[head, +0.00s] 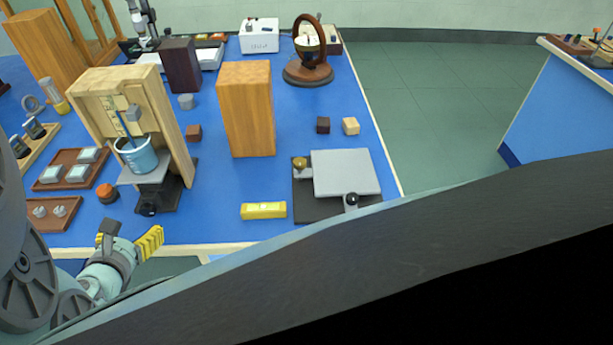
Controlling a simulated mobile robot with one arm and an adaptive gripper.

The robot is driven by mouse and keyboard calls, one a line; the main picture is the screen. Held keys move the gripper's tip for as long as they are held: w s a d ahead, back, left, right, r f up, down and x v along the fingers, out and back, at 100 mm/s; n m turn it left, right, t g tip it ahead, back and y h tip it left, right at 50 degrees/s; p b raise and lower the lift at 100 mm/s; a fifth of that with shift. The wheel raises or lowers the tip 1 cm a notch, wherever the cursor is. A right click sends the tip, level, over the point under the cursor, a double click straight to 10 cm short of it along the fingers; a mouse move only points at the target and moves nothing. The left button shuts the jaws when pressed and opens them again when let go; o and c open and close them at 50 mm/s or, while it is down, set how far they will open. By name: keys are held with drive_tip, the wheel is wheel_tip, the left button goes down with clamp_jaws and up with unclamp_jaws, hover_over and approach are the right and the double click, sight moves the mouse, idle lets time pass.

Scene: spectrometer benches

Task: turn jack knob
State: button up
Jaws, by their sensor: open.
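A small jack with a grey top plate (142,172) and a dark base stands in a wooden frame (120,85) at the left of the bench. A black knob (147,209) is at its front. A blue cup (141,158) rests on the plate, with a blue rod standing in it. My gripper (130,238) is open and empty at the bench's front edge, apart from the knob and nearer to the camera.
An orange-topped round object (107,193) and brown trays (55,213) lie left of the jack. A yellow level (263,210), a tall wooden block (246,105) and a grey plate (345,172) on a black base stand to the right. Blue bench surface (215,205) is clear between jack and level.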

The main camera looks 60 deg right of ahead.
sight(148, 213)
drive_tip(key=shift+p+x, duration=0.35)
drive_tip(key=shift+x, duration=3.5)
drive_tip(key=shift+d, duration=0.1)
